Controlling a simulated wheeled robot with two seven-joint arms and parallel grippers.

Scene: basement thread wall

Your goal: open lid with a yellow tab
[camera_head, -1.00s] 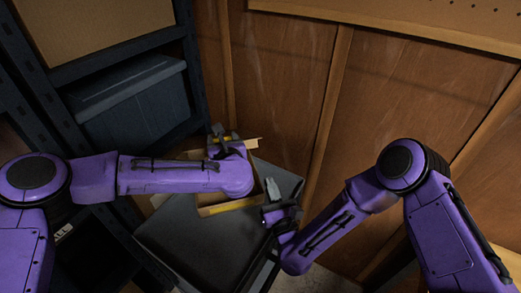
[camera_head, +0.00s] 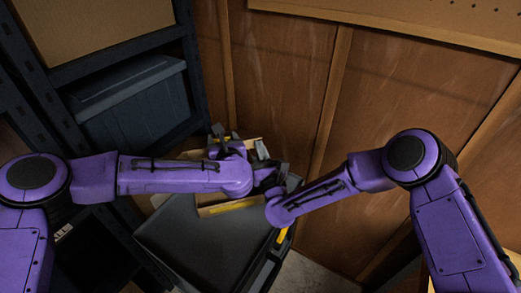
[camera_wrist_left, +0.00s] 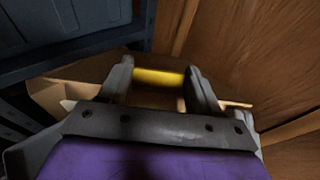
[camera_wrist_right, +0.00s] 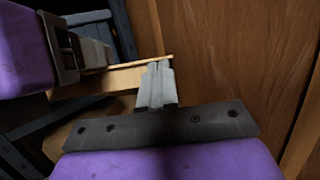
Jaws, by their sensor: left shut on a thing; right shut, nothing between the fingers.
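A cardboard box (camera_head: 205,212) with yellow on its near side stands on a dark case, partly hidden by my left arm. My left gripper (camera_head: 224,144) is at the far side of the box. In the left wrist view, its fingers (camera_wrist_left: 158,82) are shut on a yellow tab (camera_wrist_left: 158,76), with cardboard (camera_wrist_left: 62,97) around it. My right gripper (camera_head: 282,170) is at the right side of the box. In the right wrist view, its fingers (camera_wrist_right: 157,84) are pressed together and empty, beside a pale cardboard panel (camera_wrist_right: 112,80). I cannot tell whether they touch it.
The dark case (camera_head: 185,240) under the box has bare top in front. A blue-grey bin (camera_head: 130,108) sits on the dark metal shelf to the left. A wooden panelled wall (camera_head: 275,75) stands close behind and to the right of the box.

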